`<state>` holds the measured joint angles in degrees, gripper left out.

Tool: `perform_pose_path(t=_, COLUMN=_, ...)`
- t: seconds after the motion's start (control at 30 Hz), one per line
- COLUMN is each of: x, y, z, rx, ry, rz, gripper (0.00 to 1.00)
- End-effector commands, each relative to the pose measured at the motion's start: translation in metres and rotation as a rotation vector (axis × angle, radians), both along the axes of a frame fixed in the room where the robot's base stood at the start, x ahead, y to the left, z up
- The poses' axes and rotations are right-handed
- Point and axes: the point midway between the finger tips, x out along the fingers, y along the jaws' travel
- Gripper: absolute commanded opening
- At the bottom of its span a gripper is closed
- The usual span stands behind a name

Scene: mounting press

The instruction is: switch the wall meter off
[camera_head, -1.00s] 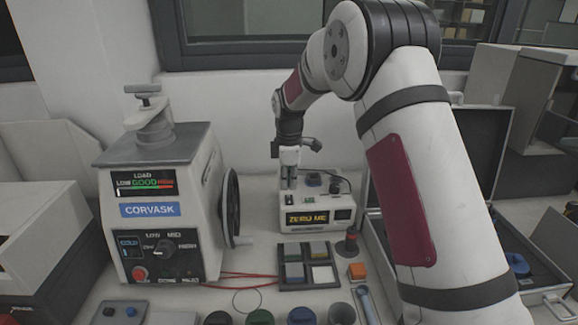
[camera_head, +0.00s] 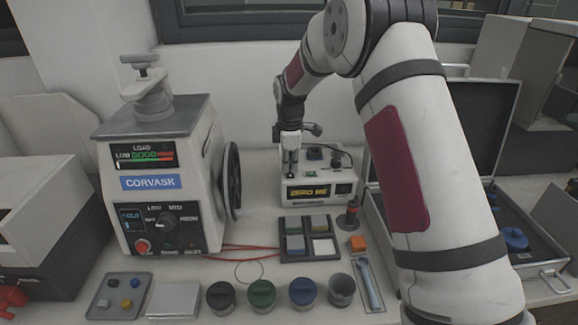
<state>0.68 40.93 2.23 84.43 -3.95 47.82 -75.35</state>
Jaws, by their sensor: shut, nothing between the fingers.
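A small white meter box (camera_head: 343,172) with a lit yellow display reading "ZERO ME" (camera_head: 309,191) stands at the back of the bench, by the wall. Dark knobs show on its top, and a small dark panel is right of the display. My gripper (camera_head: 291,168) points down at the left part of the box top. Its fingers are shut and empty. I cannot tell whether the fingertips touch the box, and they hide what is under and behind them. No clearly marked power switch can be made out.
The CORVASK press (camera_head: 165,165) with its handwheel (camera_head: 231,180) stands left of the box. An open case (camera_head: 483,130) is at right.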

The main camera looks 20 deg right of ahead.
Motion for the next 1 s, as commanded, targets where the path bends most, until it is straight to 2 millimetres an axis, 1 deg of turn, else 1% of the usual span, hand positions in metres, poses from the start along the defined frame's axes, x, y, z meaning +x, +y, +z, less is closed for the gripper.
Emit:
perform_pose_path(t=0.03, x=0.005, y=-0.001, z=-0.007, rx=0.001, ry=-0.001, rz=-0.002, gripper=0.0)
perform_pose_path(t=0.37, x=0.0, y=0.0, z=-0.008, rx=0.0, ry=0.006, rz=0.0, gripper=0.0)
perform_pose_path(t=0.7, x=-0.017, y=0.002, z=-0.008, rx=0.0, ry=0.016, rz=0.001, gripper=0.0)
perform_pose_path(t=1.0, x=-0.018, y=0.003, z=-0.009, rx=0.0, ry=0.017, rz=0.0, gripper=0.0)
